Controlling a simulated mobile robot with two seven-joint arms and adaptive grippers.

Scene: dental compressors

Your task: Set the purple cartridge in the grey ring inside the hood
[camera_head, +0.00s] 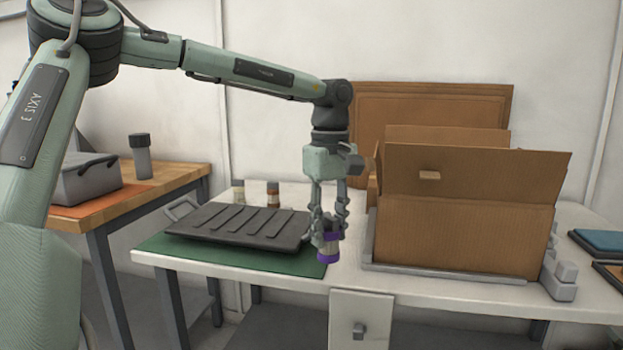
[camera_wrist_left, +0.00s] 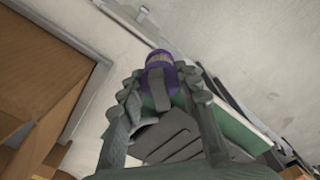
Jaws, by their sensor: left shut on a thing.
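The purple cartridge (camera_head: 328,256) has purple ends and a pale middle band. My left gripper (camera_head: 328,230) is shut on it, pointing down, and holds it near the front right corner of the green mat. In the left wrist view the cartridge (camera_wrist_left: 160,65) sits between the two fingers. The cardboard box (camera_head: 465,236), which may be the hood, stands to the right of the gripper with its flaps up. Its inside is hidden by the front wall. I cannot make out a grey ring. My right gripper is not in view.
A dark ribbed tray (camera_head: 238,224) lies on the green mat (camera_head: 190,250), left of my gripper. Two small brown-and-white containers (camera_head: 273,194) stand behind it. A grey rail (camera_head: 450,275) edges the box, with grey blocks (camera_head: 560,278) at its right. Bare tabletop (camera_head: 352,250) shows between mat and box.

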